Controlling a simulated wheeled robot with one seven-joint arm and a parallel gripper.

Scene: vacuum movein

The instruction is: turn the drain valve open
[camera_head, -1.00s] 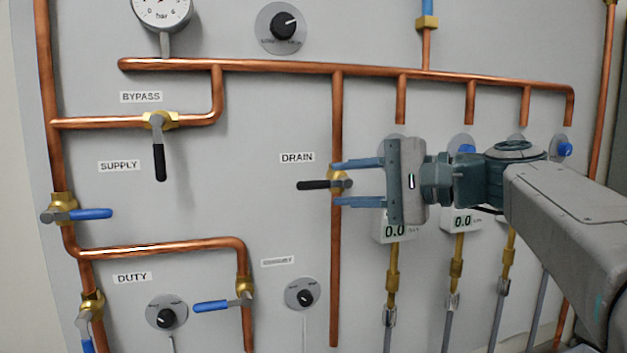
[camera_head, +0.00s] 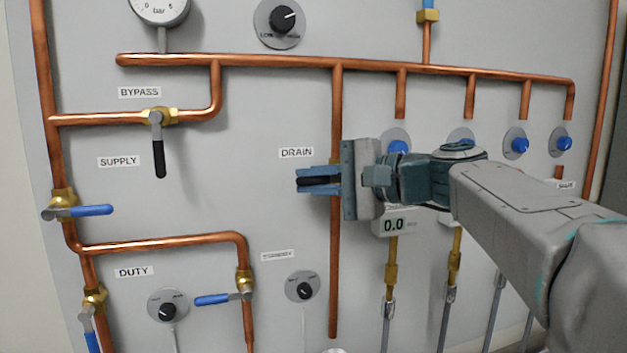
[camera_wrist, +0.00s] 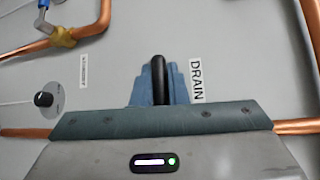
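The drain valve's black lever handle (camera_head: 312,181) points left, across the vertical copper drain pipe (camera_head: 335,270), below the DRAIN label (camera_head: 296,153). My gripper (camera_head: 303,181) has its blue fingers closed in on this handle, one above and one below it. In the wrist view the black handle (camera_wrist: 159,75) stands between the two fingers, close against both, with the DRAIN label (camera_wrist: 196,80) beside it. The valve's brass body is mostly hidden behind my gripper.
The panel left of the drain handle is clear.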

